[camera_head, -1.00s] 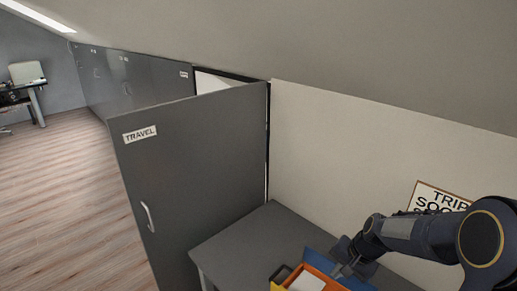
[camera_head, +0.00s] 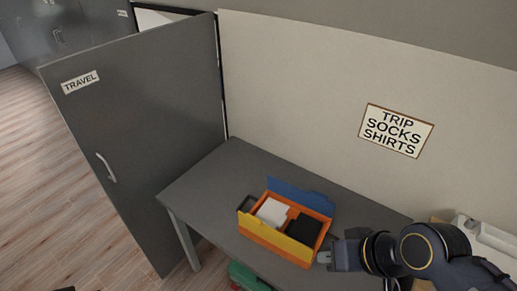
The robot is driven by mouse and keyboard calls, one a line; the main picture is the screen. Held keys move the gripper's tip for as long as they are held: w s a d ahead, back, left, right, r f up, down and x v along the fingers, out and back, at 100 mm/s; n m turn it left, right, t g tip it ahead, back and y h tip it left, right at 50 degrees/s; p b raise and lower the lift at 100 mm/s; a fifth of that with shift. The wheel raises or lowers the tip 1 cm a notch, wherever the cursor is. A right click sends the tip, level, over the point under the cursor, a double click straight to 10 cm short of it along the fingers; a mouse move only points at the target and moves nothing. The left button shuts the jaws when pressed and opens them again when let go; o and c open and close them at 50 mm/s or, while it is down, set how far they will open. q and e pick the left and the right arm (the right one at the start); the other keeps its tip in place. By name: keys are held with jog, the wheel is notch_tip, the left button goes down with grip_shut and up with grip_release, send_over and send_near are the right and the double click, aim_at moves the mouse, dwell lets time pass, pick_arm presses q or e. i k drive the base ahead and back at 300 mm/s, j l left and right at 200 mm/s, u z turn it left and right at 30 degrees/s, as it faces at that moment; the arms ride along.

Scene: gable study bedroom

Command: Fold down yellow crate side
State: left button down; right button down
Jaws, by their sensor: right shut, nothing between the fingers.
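An orange crate (camera_head: 325,232) stands on the grey table, with a white item (camera_head: 272,212) and a black item (camera_head: 304,229) inside. Its blue side (camera_head: 300,195) stands up along the far edge. Its yellow side (camera_head: 270,238) runs along the near edge and looks upright. My right gripper (camera_head: 325,257) is shut and empty, just off the crate's near right corner. I cannot tell whether it touches the crate. My left gripper is not in view.
The grey table (camera_head: 205,185) is clear to the left of the crate. A grey door labelled TRAVEL (camera_head: 140,130) stands open at the left. A small dark object (camera_head: 246,203) is by the crate's left end. A green container (camera_head: 245,278) is below the table edge.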

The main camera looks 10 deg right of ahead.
aim_at(253, 224)
jog(key=i+j+z, duration=0.1)
jog(key=i+j, duration=0.75)
jog(key=j, duration=0.15)
jog(key=i+j+z, duration=0.1)
jog(key=z, duration=1.95)
